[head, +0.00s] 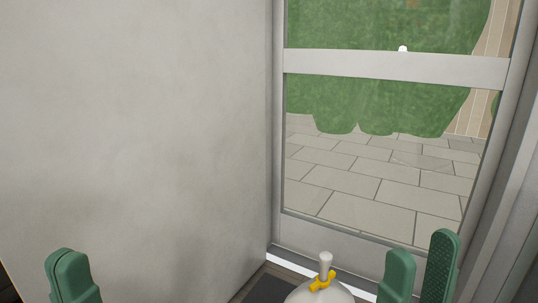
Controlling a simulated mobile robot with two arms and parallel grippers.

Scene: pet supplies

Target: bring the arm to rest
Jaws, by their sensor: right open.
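My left gripper (72,275) shows at the bottom left edge, with its green fingertips in front of the pale wall. Its fingers overlap in this view, so I cannot tell its opening. My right gripper (421,255) shows at the bottom right, its two green fingers apart and nothing visible between them. Both arms are mostly below the picture. Neither gripper visibly touches anything.
A pale rounded object with a grey knob and a yellow clip (322,281) is at the bottom centre, left of my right gripper. A plain wall (140,120) fills the left. A framed glass door (395,68) shows paving and greenery outside. A dark mat (266,289) lies before it.

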